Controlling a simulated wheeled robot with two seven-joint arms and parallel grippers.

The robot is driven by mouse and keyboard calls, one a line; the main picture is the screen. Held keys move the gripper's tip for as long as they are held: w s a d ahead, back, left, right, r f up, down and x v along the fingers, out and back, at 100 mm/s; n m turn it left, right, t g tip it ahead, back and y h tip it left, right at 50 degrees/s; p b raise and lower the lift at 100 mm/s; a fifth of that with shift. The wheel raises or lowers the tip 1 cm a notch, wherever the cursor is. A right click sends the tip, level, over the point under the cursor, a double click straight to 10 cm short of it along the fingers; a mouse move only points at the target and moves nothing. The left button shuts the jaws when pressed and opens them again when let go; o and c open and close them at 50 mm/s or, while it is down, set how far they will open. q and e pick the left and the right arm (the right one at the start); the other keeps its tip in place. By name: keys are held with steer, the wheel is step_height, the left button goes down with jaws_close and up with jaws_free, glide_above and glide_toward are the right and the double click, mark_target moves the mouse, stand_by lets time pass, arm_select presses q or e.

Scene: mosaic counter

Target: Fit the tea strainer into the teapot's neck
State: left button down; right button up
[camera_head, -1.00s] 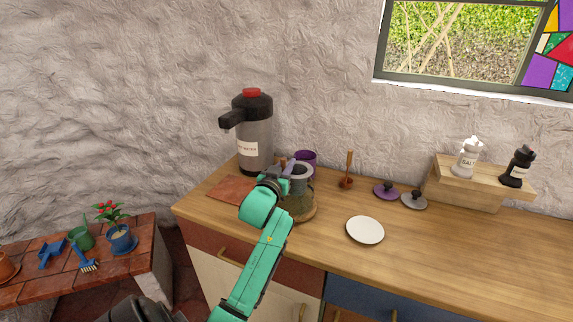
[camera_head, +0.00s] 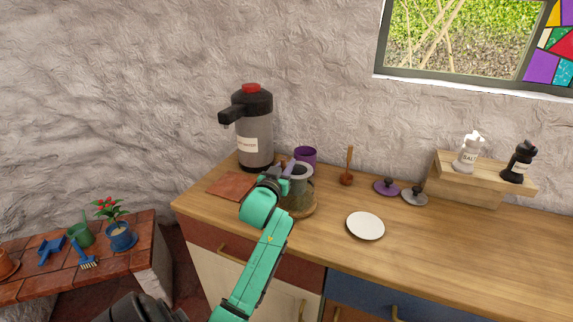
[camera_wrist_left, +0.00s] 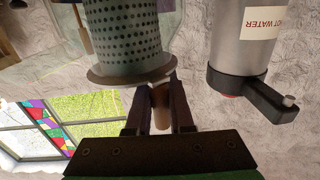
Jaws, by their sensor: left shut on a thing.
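The tea strainer (camera_head: 300,170) is a grey perforated cup with a wide rim. It also shows in the left wrist view (camera_wrist_left: 122,38), where the picture is upside down. My left gripper (camera_wrist_left: 161,100) is shut on the strainer's side handle; in the head view the gripper (camera_head: 284,172) is at the strainer's left. The glass teapot (camera_head: 298,199) stands below it on a round wooden board. In the wrist view clear glass surrounds part of the perforated body. I cannot tell whether the rim touches the neck. My right gripper is out of view.
A hot water dispenser (camera_head: 257,130) stands close behind left, and a purple cup (camera_head: 305,155) just behind the teapot. A white plate (camera_head: 365,226), a wooden dipper (camera_head: 347,168) and two lids (camera_head: 386,187) lie to the right.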

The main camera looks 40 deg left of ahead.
mark_target(282, 162)
arm_select(q)
steer(key=shift+f, duration=0.1)
steer(key=c, duration=0.7)
jaws_free()
steer(key=o, duration=0.5)
steer(key=shift+o, duration=0.2)
steer(key=shift+s+d+r+p, duration=0.2)
steer(key=shift+s+r+p, duration=0.25)
steer(key=shift+p, duration=0.25)
steer(key=shift+s+d+r+p, duration=0.3)
steer(key=shift+s+r+p, duration=0.05)
steer(key=shift+s+p, duration=0.4)
steer(key=shift+s+d+r+p, duration=0.4)
steer(key=shift+s+p, duration=0.3)
steer(key=shift+s, duration=0.1)
steer(key=shift+s+d+r+p, duration=0.25)
steer(key=shift+s+r+p, duration=0.1)
steer(key=shift+s+p, duration=0.4)
steer(key=shift+s, duration=0.1)
